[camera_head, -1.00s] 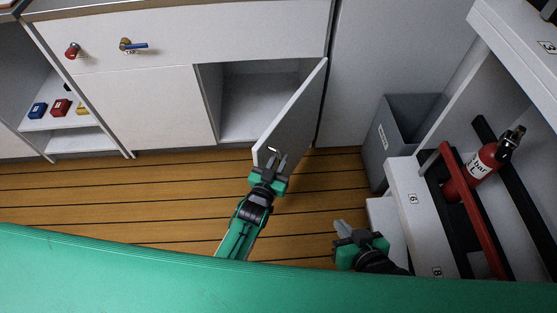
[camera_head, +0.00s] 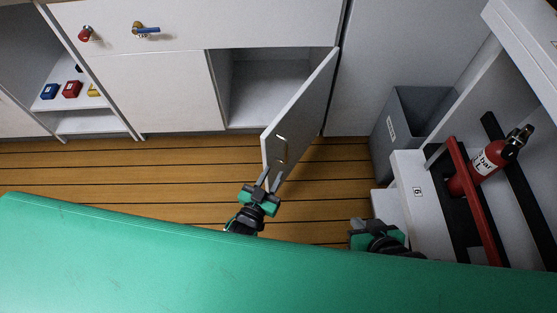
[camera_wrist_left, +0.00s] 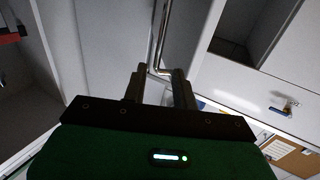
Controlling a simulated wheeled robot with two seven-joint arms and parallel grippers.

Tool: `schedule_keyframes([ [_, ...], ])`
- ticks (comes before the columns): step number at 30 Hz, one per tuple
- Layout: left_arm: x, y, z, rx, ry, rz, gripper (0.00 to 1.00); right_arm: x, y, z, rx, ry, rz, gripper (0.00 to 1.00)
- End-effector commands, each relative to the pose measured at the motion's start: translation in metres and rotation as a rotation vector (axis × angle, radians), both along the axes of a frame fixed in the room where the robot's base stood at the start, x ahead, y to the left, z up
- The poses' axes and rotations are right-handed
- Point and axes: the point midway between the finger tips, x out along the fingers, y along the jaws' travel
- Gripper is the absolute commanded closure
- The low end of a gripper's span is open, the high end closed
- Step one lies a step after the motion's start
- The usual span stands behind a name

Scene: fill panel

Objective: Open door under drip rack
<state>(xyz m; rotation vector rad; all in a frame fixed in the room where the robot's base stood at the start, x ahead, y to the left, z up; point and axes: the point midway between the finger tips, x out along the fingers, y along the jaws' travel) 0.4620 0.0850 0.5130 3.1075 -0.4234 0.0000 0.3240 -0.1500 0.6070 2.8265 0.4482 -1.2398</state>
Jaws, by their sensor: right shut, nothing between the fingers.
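The white door (camera_head: 305,110) of the lower cabinet stands partly open, swung out from its right side. Its metal handle (camera_head: 281,151) is on the outer face and also shows in the left wrist view (camera_wrist_left: 162,35). My left gripper (camera_head: 269,181) is at the bottom of the door's free edge, below the handle. In the left wrist view its fingers are apart, with the handle's bent end at or just beyond the gap; I cannot tell whether they touch. My right gripper (camera_head: 357,225) is shut and empty, low on the right, partly hidden by my green body.
The cabinet opening (camera_head: 265,90) shows an empty interior. A grey bin (camera_head: 420,115) stands to the right of the door. A shelf unit with a red fire extinguisher (camera_head: 487,160) is at the far right. Wooden floor (camera_head: 150,180) is clear left of the door.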

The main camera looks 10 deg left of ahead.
Motion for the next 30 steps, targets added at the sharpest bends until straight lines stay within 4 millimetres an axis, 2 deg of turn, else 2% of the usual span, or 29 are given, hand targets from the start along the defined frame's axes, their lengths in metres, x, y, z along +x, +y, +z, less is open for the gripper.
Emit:
schedule_keyframes([
  [1,-0.008,0.002,0.001,0.001,0.002,0.000,0.72,-0.001,-0.002,0.002,-0.006,0.009,-0.002,1.00],
  [6,-0.024,0.007,0.000,0.000,0.000,0.000,0.72,-0.003,-0.006,0.001,-0.018,0.033,-0.006,1.00],
  [17,-0.028,0.008,0.000,0.000,-0.001,0.000,0.72,-0.004,-0.007,0.001,-0.022,0.043,-0.007,1.00],
  [21,-0.028,0.010,0.002,0.003,0.011,0.003,0.97,-0.004,-0.007,0.001,-0.022,0.040,-0.007,1.00],
  [22,-0.028,0.011,0.002,0.006,0.021,0.005,1.00,-0.004,-0.007,0.001,-0.022,0.040,-0.007,1.00],
  [30,-0.036,0.036,0.022,0.050,0.248,0.034,1.00,-0.004,-0.007,0.001,-0.021,0.041,-0.006,1.00],
])
